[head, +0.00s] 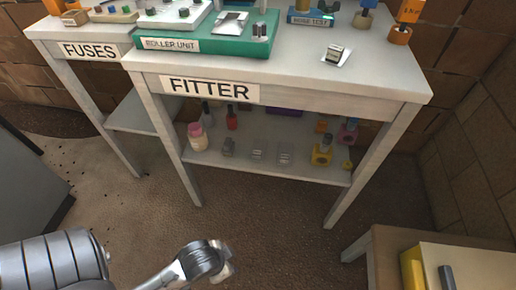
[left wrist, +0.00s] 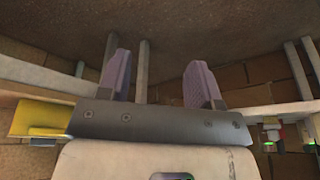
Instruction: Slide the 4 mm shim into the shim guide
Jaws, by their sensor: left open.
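A green base labelled ROLLER UNIT (head: 205,42) is on the table labelled FITTER (head: 310,80) and carries several small metal parts. I cannot tell which part is the shim guide. Several small grey metal blocks (head: 257,150) are on the lower shelf, and another metal block (head: 336,53) is on a white square on the tabletop. Which one is the 4 mm shim is too small to tell. My left gripper (left wrist: 158,68) is open and empty in the left wrist view, its purple fingers wide apart. In the head view my left arm is low, in front of and well away from the table. My right gripper is not in view.
The FUSES table (head: 85,51) stands at the left. The lower shelf (head: 300,172) also holds a pink-topped bottle (head: 197,137) and a yellow block (head: 322,154). A low table (head: 385,262) with a yellow-sided box is at the lower right. The floor between is clear.

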